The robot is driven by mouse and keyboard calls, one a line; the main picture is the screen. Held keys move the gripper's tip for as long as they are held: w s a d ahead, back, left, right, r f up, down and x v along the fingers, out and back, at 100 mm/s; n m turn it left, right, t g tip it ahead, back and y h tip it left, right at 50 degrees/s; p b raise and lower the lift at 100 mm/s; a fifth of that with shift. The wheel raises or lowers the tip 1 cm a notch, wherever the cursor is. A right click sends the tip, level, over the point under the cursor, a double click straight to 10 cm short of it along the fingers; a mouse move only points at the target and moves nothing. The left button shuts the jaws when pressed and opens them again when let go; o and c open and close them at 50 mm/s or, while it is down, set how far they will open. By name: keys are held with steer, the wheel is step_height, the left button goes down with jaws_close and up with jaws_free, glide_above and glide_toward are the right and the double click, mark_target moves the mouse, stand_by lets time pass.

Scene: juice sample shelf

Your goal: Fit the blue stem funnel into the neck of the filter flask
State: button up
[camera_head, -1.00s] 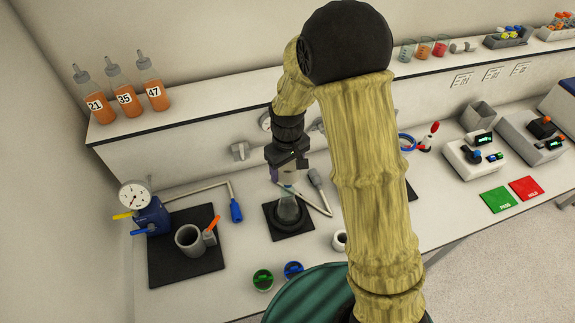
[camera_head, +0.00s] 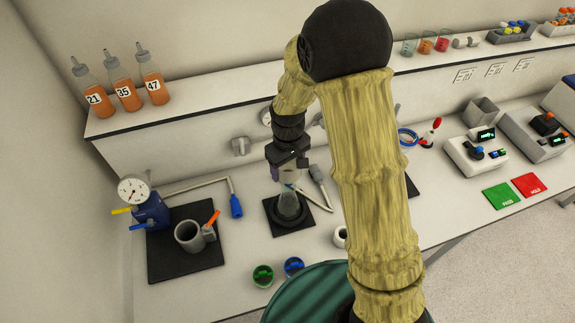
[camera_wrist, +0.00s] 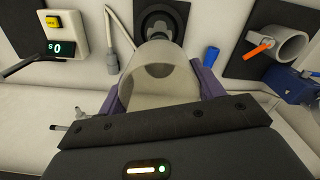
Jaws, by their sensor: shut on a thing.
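My gripper (camera_head: 288,165) is shut on a pale, translucent funnel (camera_wrist: 160,88), with a purple finger on each side of its bowl in the wrist view. In the head view, a small bit of blue (camera_head: 288,187) shows below the fingers, at the top of the flask. The clear filter flask (camera_head: 289,206) stands upright in a black ring on a dark mat, directly under my gripper. In the wrist view, the ring and flask (camera_wrist: 163,22) show beyond the funnel, partly covered by it. I cannot tell whether the stem is inside the neck.
A dark mat (camera_head: 160,268) on the left holds a grey cup (camera_head: 189,236) and a blue pump with a gauge (camera_head: 148,208). A hose with a blue end (camera_head: 236,206) lies between the mats. Green (camera_head: 263,275) and blue (camera_head: 293,267) round pieces sit near the front edge. A shelf runs behind.

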steer(key=shift+f+b, duration=1.6)
steer(key=shift+f, duration=0.65)
stand_by(0.9)
steer(key=o, duration=1.1)
steer(key=shift+r, duration=0.1)
step_height(320, 180, up, 17)
steer(key=b, duration=0.4)
steer(key=shift+r, duration=0.15)
